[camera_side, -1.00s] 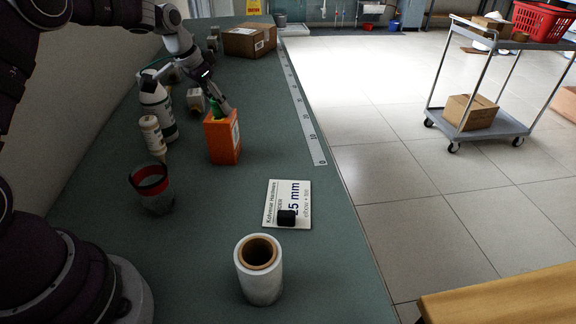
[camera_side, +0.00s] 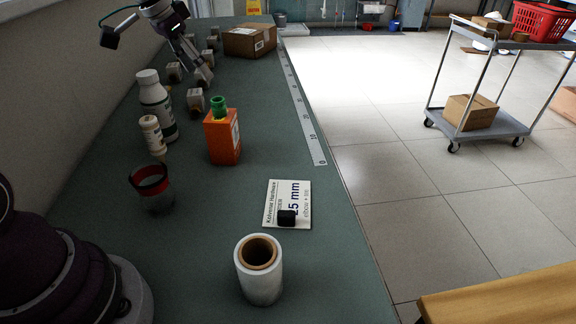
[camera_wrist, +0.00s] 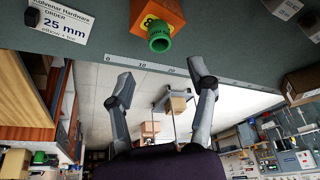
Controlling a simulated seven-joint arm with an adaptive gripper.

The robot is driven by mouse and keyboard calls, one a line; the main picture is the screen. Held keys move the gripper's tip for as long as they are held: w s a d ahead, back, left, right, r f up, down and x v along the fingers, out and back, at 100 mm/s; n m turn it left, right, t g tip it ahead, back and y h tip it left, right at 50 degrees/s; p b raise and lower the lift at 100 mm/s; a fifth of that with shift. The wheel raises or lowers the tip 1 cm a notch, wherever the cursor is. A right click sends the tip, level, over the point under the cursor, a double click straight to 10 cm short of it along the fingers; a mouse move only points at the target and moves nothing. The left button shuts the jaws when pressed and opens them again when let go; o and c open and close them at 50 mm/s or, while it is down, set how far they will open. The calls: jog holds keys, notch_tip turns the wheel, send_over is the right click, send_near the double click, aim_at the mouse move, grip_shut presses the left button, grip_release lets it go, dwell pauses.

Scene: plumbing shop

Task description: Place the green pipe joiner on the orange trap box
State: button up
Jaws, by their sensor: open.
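The green pipe joiner (camera_side: 219,105) stands upright on top of the orange trap box (camera_side: 223,138) in the side view. In the wrist view the green joiner (camera_wrist: 159,36) and the orange box (camera_wrist: 152,12) show at the top, with the joiner still on the box. My gripper (camera_side: 200,72) is above and behind the box, apart from the joiner. In the wrist view my gripper (camera_wrist: 165,82) has its two fingers spread wide with nothing between them.
A white bottle (camera_side: 155,105), a smaller bottle (camera_side: 152,135) and a red-rimmed cup (camera_side: 151,188) stand left of the box. A label card (camera_side: 288,196) with a black piece and a white roll (camera_side: 260,275) are in front.

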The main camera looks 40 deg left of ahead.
jog(key=s+d+r, duration=0.5)
jog(key=s+d, duration=0.4)
jog(key=s+d+f+n+t, duration=0.1)
jog(key=s+d+f, duration=0.2)
jog(key=s, duration=0.5)
jog(key=shift+s+d+f+n+y, duration=0.25)
jog(key=shift+s+f+n+y, duration=0.1)
jog(key=shift+f, duration=0.15)
